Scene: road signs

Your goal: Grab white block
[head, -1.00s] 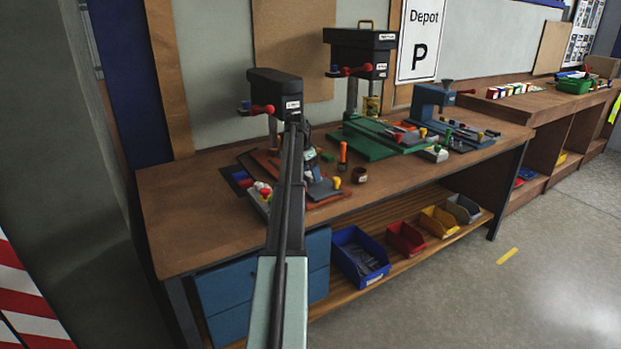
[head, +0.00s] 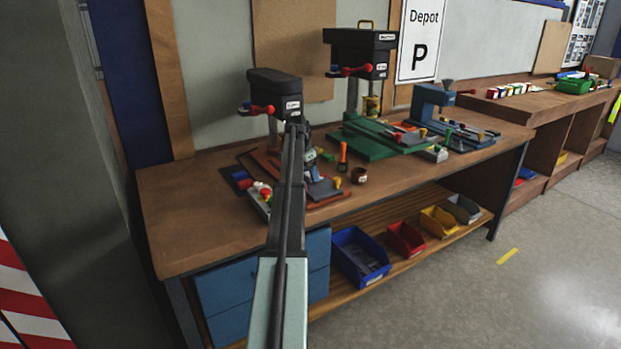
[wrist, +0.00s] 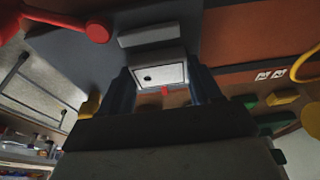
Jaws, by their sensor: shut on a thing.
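In the wrist view, a white block (wrist: 170,72) with a small dark spot on its face sits between the two dark fingers of my gripper (wrist: 162,88). The fingers are shut on its sides. In the head view, my gripper (head: 308,156) is over the workbench by the nearer drill press, partly hidden by my own arm. The white block cannot be made out clearly there.
The nearer drill press (head: 274,90) with red handles stands just behind my gripper. A green machine base (head: 375,140) and a blue press (head: 435,110) are to the right. The bench's left part is clear. Coloured bins (head: 358,255) sit on the lower shelf.

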